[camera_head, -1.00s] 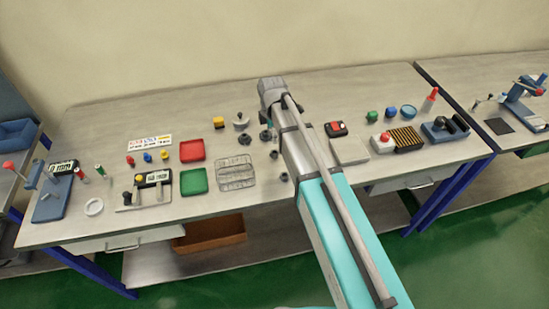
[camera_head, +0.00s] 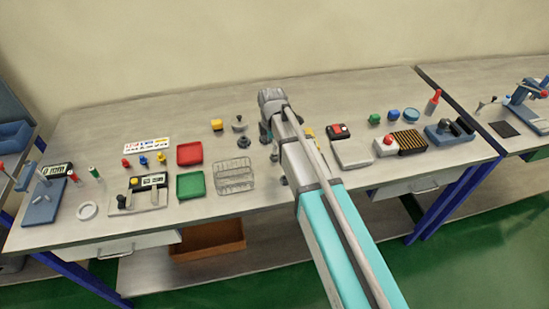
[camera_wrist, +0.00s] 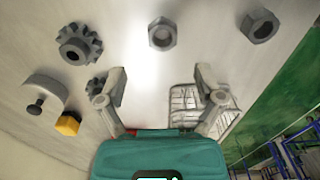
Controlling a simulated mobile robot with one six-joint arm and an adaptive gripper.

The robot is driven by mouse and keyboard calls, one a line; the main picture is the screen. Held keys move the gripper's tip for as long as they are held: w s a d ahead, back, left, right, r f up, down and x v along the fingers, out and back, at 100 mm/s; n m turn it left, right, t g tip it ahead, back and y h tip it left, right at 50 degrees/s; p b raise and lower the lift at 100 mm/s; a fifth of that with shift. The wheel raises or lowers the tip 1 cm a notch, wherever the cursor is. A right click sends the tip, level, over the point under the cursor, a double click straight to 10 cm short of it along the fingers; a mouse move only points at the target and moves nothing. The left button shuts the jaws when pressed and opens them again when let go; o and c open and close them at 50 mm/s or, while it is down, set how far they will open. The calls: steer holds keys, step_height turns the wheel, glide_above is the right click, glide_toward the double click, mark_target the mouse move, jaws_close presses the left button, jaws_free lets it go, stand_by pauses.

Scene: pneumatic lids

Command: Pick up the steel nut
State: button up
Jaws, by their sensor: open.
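Two grey hex nuts show in the wrist view: a lighter nut (camera_wrist: 162,33) at the top middle and a darker nut (camera_wrist: 260,25) at the top right. I cannot tell for sure which is the steel one. My gripper (camera_wrist: 160,83) is open and empty, its two fingers spread apart. The lighter nut appears ahead of the gap between the fingertips, apart from both. The darker nut lies off to the right. In the head view my arm covers much of this area, and the nuts are too small or hidden to make out clearly.
A large gear (camera_wrist: 80,43) and a smaller gear, partly behind my left finger, lie left of the nuts. A yellow block (camera_wrist: 68,123) and a knobbed grey part (camera_wrist: 42,98) lie farther left. A wire basket (camera_wrist: 186,97) is behind my right finger. Bench surface around the lighter nut is clear.

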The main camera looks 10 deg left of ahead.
mark_target(275, 157)
steer(key=shift+f, duration=0.15)
steer(key=f+b, duration=0.5)
steer(key=shift+d, duration=0.25)
stand_by(0.7)
jaws_close()
